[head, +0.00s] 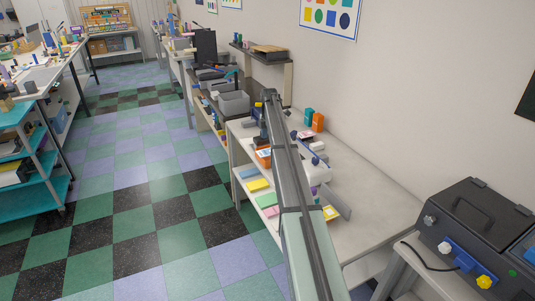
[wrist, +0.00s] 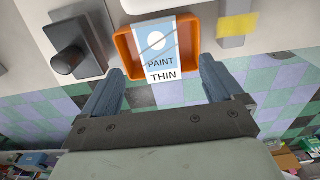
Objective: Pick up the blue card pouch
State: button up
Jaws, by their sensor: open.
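A flat light-blue and white pouch (wrist: 160,45) with a white disc and the words PAINT and THIN shows in the wrist view; I take it as the blue card pouch. It lies in a small orange tray (wrist: 124,48), its lettered end reaching the near rim. My gripper (wrist: 161,66) is open, its two blue-grey fingers apart on either side of the tray's near part, with nothing held between them. In the head view the orange tray (head: 263,160) sits at the left edge of the white counter; my arm hides most of the gripper there.
A dark block with a round knob (wrist: 72,58) stands left of the tray in the wrist view. Coloured pads (head: 257,185) lie on the shelf below the white counter (head: 365,205), whose right part is clear.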

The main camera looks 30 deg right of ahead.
aim_at(269, 151)
jog(key=shift+w+d+f, duration=0.1)
jog(key=shift+d+f, duration=0.05)
jog(key=shift+f, duration=2.45)
jog(key=c, duration=1.2)
jog(key=shift+r, duration=5.05)
